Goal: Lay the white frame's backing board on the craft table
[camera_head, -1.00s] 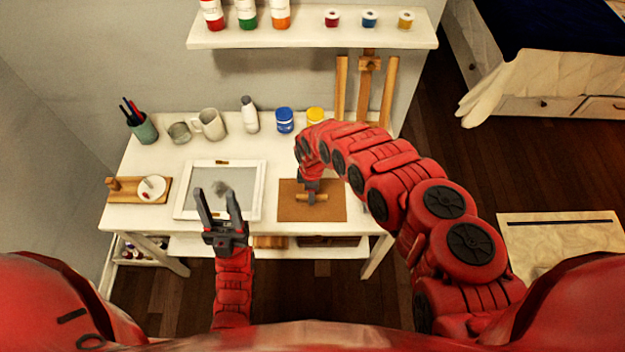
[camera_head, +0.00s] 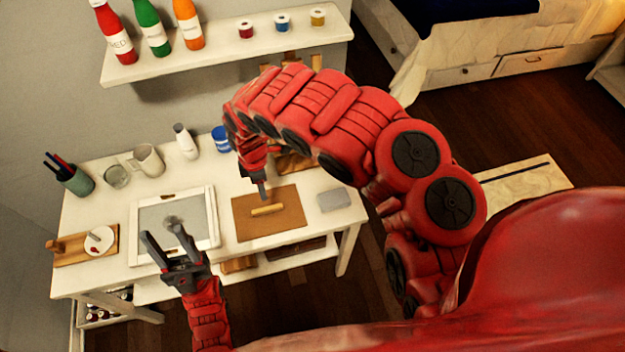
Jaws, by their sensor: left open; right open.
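The white frame (camera_head: 211,205) lies flat on the craft table (camera_head: 100,200), with a grey panel and a dark smudge inside it. The brown backing board (camera_head: 287,221) lies flat on the table to the right of the frame, apart from it. A small wooden handle (camera_head: 268,210) sits on the board. My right gripper (camera_head: 262,196) points down just behind the handle, open; its fingers are small and seen edge-on. My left gripper (camera_head: 161,233) is open and empty over the frame's front-left part, hiding some of its front edge.
A wooden stand with a white round piece (camera_head: 99,240) is at the left. A pen cup (camera_head: 75,181), glass (camera_head: 116,175), mug (camera_head: 148,160), white bottle (camera_head: 185,141) and blue jar (camera_head: 221,139) line the back. A grey block (camera_head: 334,199) lies right of the board.

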